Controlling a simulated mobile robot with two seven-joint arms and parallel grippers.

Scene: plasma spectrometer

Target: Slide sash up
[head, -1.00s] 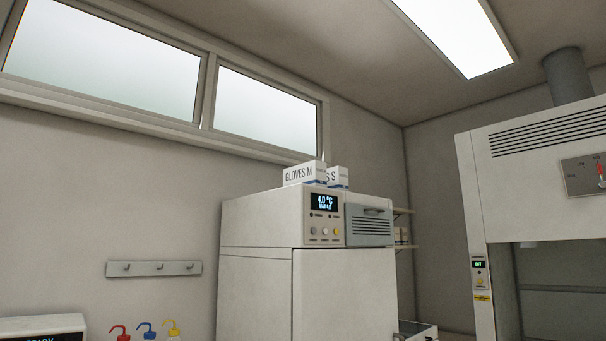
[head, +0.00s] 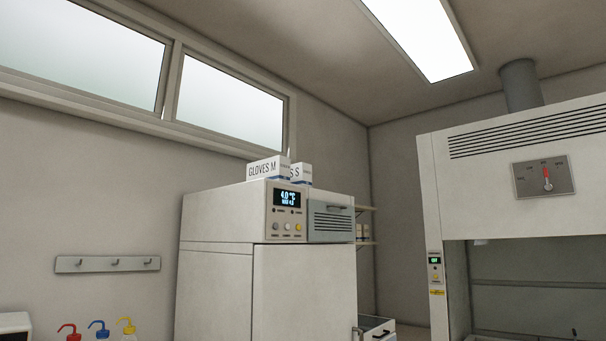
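A white fume hood (head: 431,190) stands at the right, cut off by the picture's right edge. Its upper front carries a vent grille and a grey panel with a red-handled lever (head: 547,178). Below the upper front is a dim opening (head: 540,285) with a dark horizontal line across it; I cannot clearly make out the sash or its handle. A small control strip with a green display (head: 435,262) is on the hood's left post. Neither of my grippers is in view.
A white cabinet (head: 300,290) with a 4.0 °C display stands in the middle, with glove boxes (head: 268,168) on top. Wash bottles (head: 98,330) show at the lower left below a hook rail (head: 108,264). The floor is not visible.

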